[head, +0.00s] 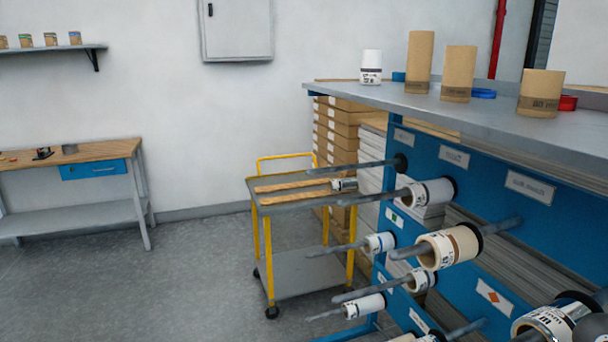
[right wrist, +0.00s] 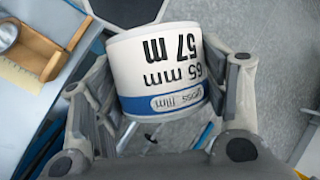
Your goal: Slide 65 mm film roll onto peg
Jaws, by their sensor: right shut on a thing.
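The 65 mm film roll (right wrist: 165,70) is white with black print, "65 mm" and "57 m", and a blue band marked gloss film. In the right wrist view my right gripper (right wrist: 170,105) is shut on it, one finger on each side. A roll with a dark end (head: 548,320) shows at the lower right of the head view, beside a grey rounded part cut by the frame; I cannot tell whether it is the held one. The blue rack carries grey pegs. The top far peg (head: 350,168) is bare up to its black disc. My left gripper is not in view.
Cardboard tubes (head: 419,62) stand on the grey rack top (head: 400,92). A yellow-framed trolley (head: 300,208) stands left of the rack. The floor at left is clear.

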